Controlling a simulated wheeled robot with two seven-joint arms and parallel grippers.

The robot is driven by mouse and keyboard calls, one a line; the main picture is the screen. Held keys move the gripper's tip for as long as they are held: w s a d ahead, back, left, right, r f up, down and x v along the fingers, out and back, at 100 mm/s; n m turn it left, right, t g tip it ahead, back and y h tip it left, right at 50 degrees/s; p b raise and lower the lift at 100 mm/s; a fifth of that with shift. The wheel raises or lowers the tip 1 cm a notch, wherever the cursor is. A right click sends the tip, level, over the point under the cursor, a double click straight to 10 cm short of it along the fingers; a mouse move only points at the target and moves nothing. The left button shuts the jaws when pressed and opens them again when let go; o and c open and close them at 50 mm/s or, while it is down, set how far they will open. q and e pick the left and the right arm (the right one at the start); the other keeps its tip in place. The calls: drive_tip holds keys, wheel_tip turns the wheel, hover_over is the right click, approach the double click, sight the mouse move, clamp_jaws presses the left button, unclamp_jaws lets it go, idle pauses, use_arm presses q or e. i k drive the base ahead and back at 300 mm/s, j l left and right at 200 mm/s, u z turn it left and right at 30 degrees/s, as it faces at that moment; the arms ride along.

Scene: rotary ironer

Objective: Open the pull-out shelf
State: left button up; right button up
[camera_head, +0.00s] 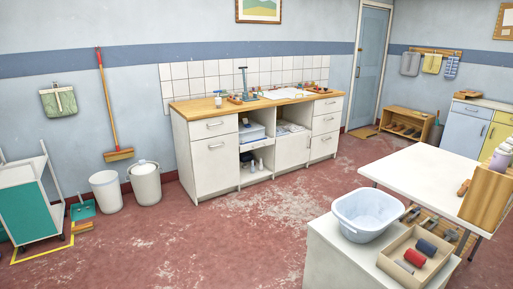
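A long white cabinet unit (215,170) with a wooden worktop (205,106) stands against the far wall. In its open bay, between the left door and the middle door, a thin white shelf front (256,147) spans the gap at mid height and looks level with the cabinet faces. This may be the pull-out shelf; it looks pushed in, but it is small at this distance. A pale blue-grey box (252,132) sits above it and small bottles (256,165) stand below. Neither of my grippers is in view.
Red floor before the cabinet is clear. A white bin (106,191) and a lidded bucket (145,183) stand left of it. A teal cart (28,209) is far left. A white table (430,175) and a low white stand (335,262) with a basin (368,215) occupy the right.

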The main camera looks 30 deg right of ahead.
sight(261, 142)
drive_tip(key=i+l, duration=0.65)
drive_tip(key=l, duration=0.15)
drive_tip(key=i+l+z, duration=0.1)
drive_tip(key=i+l, duration=0.25)
drive_tip(key=i, duration=0.55)
drive_tip(key=i+l+z, duration=0.1)
drive_tip(key=i+l, duration=0.15)
drive_tip(key=i, duration=0.65)
drive_tip(key=i+l+z, duration=0.1)
drive_tip(key=i, duration=0.8)
drive_tip(key=i+l+z, duration=0.1)
drive_tip(key=i, duration=0.8)
drive_tip(key=l, duration=0.05)
